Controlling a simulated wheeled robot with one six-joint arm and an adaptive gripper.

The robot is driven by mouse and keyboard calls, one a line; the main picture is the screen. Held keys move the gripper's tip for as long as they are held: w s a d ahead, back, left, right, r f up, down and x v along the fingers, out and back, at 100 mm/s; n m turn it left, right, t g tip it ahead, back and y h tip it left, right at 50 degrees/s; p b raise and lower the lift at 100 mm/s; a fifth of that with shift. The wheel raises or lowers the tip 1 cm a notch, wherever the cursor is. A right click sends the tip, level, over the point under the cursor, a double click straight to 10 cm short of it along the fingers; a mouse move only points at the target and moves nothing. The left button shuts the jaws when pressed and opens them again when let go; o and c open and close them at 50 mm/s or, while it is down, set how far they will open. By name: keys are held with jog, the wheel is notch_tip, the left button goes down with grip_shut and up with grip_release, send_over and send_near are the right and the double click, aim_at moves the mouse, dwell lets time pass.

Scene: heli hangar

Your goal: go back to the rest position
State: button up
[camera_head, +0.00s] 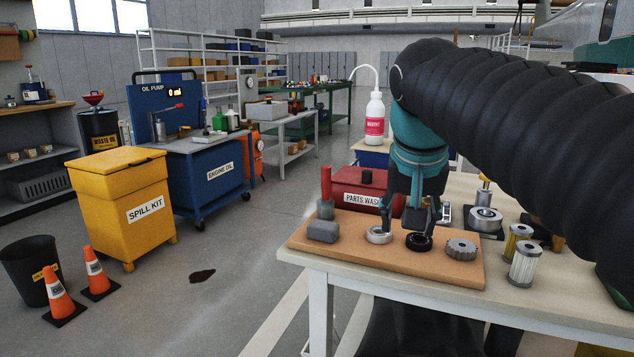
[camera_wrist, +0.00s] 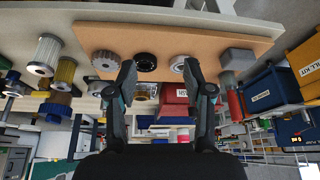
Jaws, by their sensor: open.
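My gripper (camera_head: 410,212) is open, with nothing seen held between its fingers. It points down over the brown board (camera_head: 335,256) on the worktable, near a silver ring (camera_head: 378,235) and a black ring (camera_head: 419,242). In the wrist view my gripper (camera_wrist: 160,80) shows its two fingers spread, with the black ring (camera_wrist: 146,62) and the silver ring (camera_wrist: 178,64) in the gap beyond them. I cannot tell how high the tips are above the board.
The board also bears a grey block (camera_head: 323,231) and a toothed gear (camera_head: 461,248). A red parts washer (camera_head: 350,203) stands behind, by a white bottle (camera_head: 375,122). Filters (camera_head: 524,263) stand at right. The yellow spill kit bin (camera_head: 118,185) and cones (camera_head: 97,272) stand left, beyond open floor.

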jog(key=s+d+f+n, duration=0.1)
jog(key=s+f, duration=0.6)
jog(key=f, duration=0.3)
jog(key=s+d+f+n+t+y, duration=0.1)
jog(key=s+f, duration=0.7)
jog(key=f, duration=0.1)
jog(key=shift+f+n+p, duration=0.35)
jog(key=shift+n+p, duration=0.05)
